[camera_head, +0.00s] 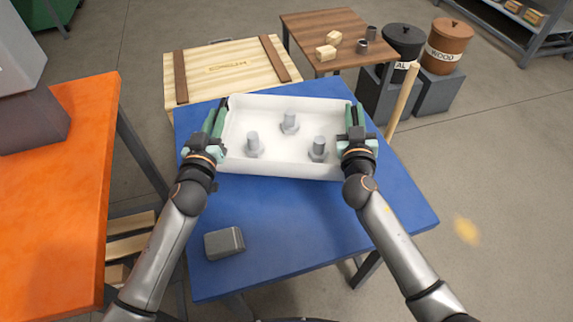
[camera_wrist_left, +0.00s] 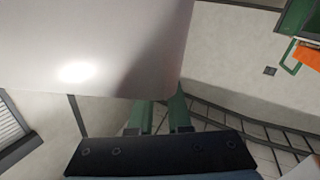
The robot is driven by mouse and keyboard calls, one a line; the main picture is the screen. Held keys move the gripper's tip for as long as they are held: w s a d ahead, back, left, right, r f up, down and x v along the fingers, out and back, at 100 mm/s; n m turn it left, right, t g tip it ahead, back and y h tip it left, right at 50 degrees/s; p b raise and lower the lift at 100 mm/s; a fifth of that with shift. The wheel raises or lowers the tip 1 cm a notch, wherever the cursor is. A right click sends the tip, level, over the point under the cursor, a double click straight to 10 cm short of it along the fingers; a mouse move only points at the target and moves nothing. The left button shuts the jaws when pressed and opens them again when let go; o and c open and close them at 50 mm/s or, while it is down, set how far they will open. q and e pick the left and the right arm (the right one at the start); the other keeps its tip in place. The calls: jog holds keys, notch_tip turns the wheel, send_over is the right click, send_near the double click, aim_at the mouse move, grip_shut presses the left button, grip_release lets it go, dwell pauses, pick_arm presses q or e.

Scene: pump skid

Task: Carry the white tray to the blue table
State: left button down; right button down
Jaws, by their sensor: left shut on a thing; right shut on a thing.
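The white tray (camera_head: 272,165) is over the far part of the blue table (camera_head: 300,240) in the head view. In the left wrist view the tray (camera_wrist_left: 90,45) fills the upper left, above the fingers (camera_wrist_left: 160,115). I cannot tell whether the tray touches the tabletop.
A grey block (camera_head: 224,243) lies on the blue table's near left. An orange table (camera_head: 50,200) stands at the left. A wooden crate (camera_head: 232,68) is behind the blue table. A brown table (camera_head: 325,28) and two bins, black (camera_head: 403,38) and brown (camera_head: 447,42), stand at the back right.

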pick_arm(q)
jog(key=shift+a+f, duration=0.1)
jog(key=shift+f, duration=0.25)
pick_arm(e)
jog(key=shift+f, duration=0.45)
